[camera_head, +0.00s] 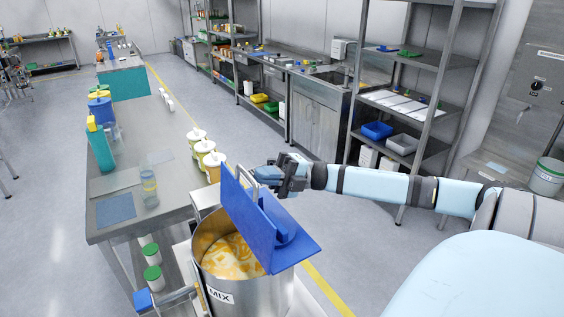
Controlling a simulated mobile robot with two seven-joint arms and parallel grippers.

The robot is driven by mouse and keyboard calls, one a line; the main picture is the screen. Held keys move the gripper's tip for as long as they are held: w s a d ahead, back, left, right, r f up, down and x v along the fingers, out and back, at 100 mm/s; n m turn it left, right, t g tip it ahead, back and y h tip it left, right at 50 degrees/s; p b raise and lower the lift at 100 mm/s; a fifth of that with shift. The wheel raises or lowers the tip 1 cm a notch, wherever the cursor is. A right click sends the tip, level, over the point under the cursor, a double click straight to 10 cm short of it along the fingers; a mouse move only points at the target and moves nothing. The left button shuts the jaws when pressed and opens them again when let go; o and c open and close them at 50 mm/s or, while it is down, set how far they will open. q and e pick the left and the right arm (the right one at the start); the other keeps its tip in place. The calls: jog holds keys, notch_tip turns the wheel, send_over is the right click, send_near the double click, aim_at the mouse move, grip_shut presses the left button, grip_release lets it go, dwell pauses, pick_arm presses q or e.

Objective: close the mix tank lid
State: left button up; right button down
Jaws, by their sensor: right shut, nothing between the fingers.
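The mix tank (240,288) is a round steel pot with a MIX label, at the bottom centre, with a yellow-orange mix inside. Its blue lid (247,222) stands tilted up over the tank's right side, with the mouth uncovered at the left. A pale handle (240,174) shows at the lid's upper end. My right gripper (268,178) is shut and empty, just right of the handle and close behind the lid's upper edge. I cannot tell whether it touches the lid. My left gripper is not in view.
A steel shelf rack (425,75) stands at the back right. Open floor (370,240) lies right of the tank.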

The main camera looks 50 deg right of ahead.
jog(key=shift+w+a+r, duration=0.15)
jog(key=shift+a+r, duration=0.05)
jog(key=shift+a, duration=0.4)
jog(key=shift+r, duration=0.1)
